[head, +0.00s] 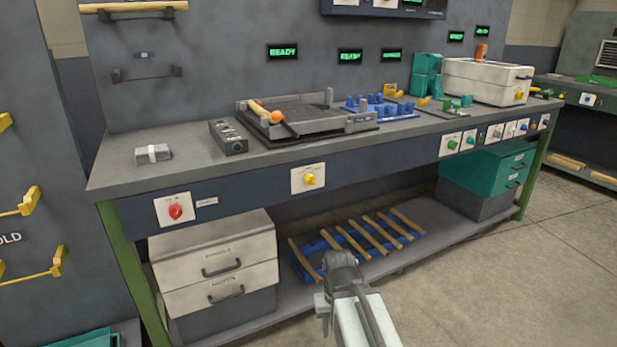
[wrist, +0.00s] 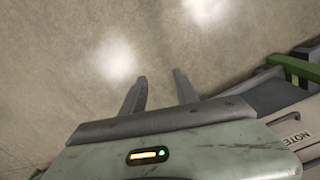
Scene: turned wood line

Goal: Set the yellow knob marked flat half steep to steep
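A yellow knob (head: 310,179) sits on a white plate (head: 297,182) on the front apron of the long workbench, near its middle. The plate's markings are too small to read, so I cannot tell the knob's setting. My gripper (head: 323,303) is low in front of the bench in the head view, below the knob and apart from it. In the wrist view my gripper (wrist: 160,78) has its two fingers spread with nothing between them, over bare floor.
A red knob (head: 175,211) is on the apron to the left, and several other knobs are to the right. White drawers (head: 214,255) and a blue rack of wooden rods (head: 330,240) stand under the bench (head: 190,146). The floor (head: 480,285) at right is clear.

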